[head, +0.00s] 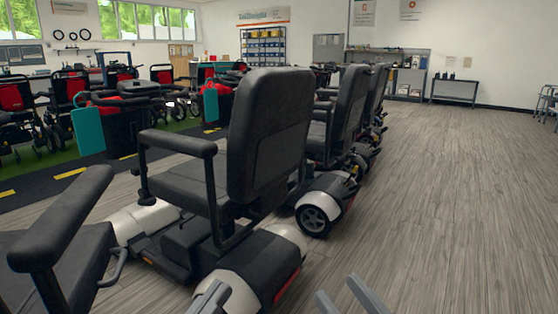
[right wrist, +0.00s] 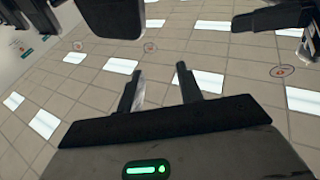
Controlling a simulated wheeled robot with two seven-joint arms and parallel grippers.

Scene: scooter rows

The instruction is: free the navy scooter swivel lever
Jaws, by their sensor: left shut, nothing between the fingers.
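No scooter body looks clearly navy. The nearest full scooter (head: 255,275) has a black high-backed seat (head: 270,135) and a white and dark rear shell with a red strip. Another black seat with an armrest (head: 62,215) is cut off at the left edge. A bent grey rod (head: 115,270) sticks out beside that seat; I cannot tell whether it is the swivel lever. My left gripper (head: 212,298) is shut and empty at the bottom edge, by the nearest scooter's rear. My right gripper (head: 346,296) is open and empty over floor; its spread fingers show in the right wrist view (right wrist: 160,85).
More scooters (head: 335,125) stand in a row behind the nearest one. Red and black wheelchairs (head: 70,95) stand on green flooring at left. The wood floor (head: 450,190) at right is free. The right wrist view shows a tiled ceiling (right wrist: 225,65) and dark seat parts.

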